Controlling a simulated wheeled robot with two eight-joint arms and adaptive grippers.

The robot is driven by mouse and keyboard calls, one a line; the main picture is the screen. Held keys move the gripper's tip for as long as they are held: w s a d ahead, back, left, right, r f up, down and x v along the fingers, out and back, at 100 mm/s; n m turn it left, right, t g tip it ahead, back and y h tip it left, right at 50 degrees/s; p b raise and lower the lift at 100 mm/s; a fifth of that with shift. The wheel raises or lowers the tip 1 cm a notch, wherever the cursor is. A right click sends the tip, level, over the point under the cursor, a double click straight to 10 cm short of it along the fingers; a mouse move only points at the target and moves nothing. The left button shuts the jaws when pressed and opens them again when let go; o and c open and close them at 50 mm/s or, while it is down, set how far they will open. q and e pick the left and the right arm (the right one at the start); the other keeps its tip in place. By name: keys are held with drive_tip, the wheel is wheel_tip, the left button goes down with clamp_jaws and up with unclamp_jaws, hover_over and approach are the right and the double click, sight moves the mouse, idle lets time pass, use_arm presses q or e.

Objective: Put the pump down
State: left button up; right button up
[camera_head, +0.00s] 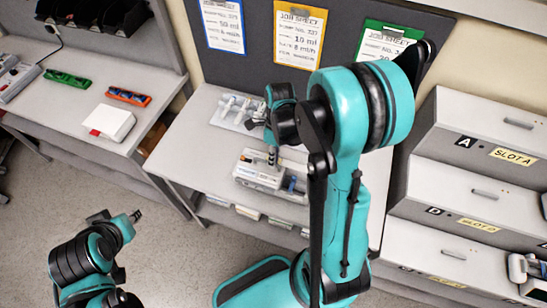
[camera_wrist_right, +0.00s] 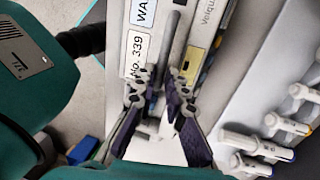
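The pump (camera_head: 257,178) is a pale grey box at the front middle of the grey table (camera_head: 187,150). It looks level at the table top; I cannot tell whether it touches it. In the right wrist view the pump (camera_wrist_right: 139,75) shows white labels, one reading "No. 339". My right gripper (camera_head: 272,156) reaches down over the pump from above. In the wrist view its two fingers (camera_wrist_right: 165,78) close in on both sides of the pump's grey handle bar (camera_wrist_right: 171,35). My left gripper (camera_head: 135,216) hangs apart at the lower left, its fingers too small to read.
Job sheets (camera_head: 300,35) hang on the board behind. Drawers (camera_head: 480,135) with slot labels stand at the right. The left bench (camera_head: 60,105) holds green and orange trays and a white box.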

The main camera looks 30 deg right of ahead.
drive_tip(key=shift+o, duration=1.2)
drive_tip(key=shift+r, duration=0.2)
wheel_tip(320, 180, up, 11)
drive_tip(key=w+d+p, duration=0.1)
drive_tip(key=d+p, duration=0.1)
drive_tip(key=p, duration=0.1)
wheel_tip(320, 180, up, 5)
drive_tip(key=n+t+h, duration=0.1)
drive_tip(key=n+t, duration=0.2)
drive_tip(key=n, duration=0.9)
hover_over(269, 174)
drive_tip(key=s+a+n+t, duration=0.1)
drive_tip(key=n+t, duration=0.1)
drive_tip(key=n, duration=0.3)
drive_tip(key=s+a+r+n+t, duration=0.1)
drive_tip(key=a+n, duration=0.1)
drive_tip(key=n, duration=0.3)
drive_tip(key=s+a+n+t, duration=0.1)
drive_tip(key=n+t, duration=0.1)
drive_tip(key=n, duration=0.4)
drive_tip(key=shift+s+a+r+t+h, duration=0.2)
drive_tip(key=shift+s+r+t+h, duration=0.05)
drive_tip(key=shift+r+t+h, duration=0.05)
